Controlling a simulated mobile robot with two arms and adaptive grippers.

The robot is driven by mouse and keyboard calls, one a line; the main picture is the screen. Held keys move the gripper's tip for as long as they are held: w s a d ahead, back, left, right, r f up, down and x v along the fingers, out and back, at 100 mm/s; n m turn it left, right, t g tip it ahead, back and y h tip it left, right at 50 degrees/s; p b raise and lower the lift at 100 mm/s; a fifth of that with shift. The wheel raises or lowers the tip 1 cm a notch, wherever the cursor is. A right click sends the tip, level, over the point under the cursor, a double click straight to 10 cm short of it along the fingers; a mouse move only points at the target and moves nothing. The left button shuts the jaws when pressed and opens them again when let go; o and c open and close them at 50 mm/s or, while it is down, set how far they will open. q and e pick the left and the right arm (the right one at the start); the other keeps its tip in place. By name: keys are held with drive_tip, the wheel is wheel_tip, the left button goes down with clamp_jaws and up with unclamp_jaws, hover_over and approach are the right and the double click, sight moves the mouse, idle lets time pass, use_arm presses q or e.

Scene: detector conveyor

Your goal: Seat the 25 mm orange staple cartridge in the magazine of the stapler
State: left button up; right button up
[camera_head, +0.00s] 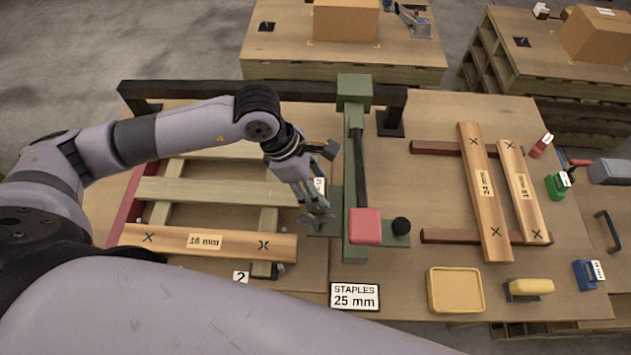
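The stapler is a long green machine (349,190) standing on the bench, with a red pad (364,227) and a black knob (401,226) at its near end. My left gripper (318,218) is just left of the stapler, over its green base plate. Its fingers point down toward the viewer, and I cannot tell whether they are open or hold something. A small white label (319,186) shows behind the fingers; what it belongs to is hidden. I see no orange cartridge. A sign (354,296) reads "STAPLES 25 mm". My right gripper is not in view.
A slatted wooden frame (206,242) lies left of the stapler, marked boards (484,190) right. Small red (541,146), green (558,186) and blue (586,276) labelled items stand at the right. A yellow tray (431,292) and yellow-handled tool (530,287) sit at the front.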

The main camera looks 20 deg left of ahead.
use_arm(q)
drive_tip(key=shift+o, duration=0.4)
drive_tip(key=shift+r, duration=0.2)
drive_tip(key=shift+a+r, duration=0.15)
drive_tip(key=shift+r, duration=0.1)
drive_tip(key=b+v, duration=0.2)
drive_tip(key=v, duration=0.9)
drive_tip(key=shift+s+a+r, duration=0.1)
drive_tip(key=shift+s, duration=0.05)
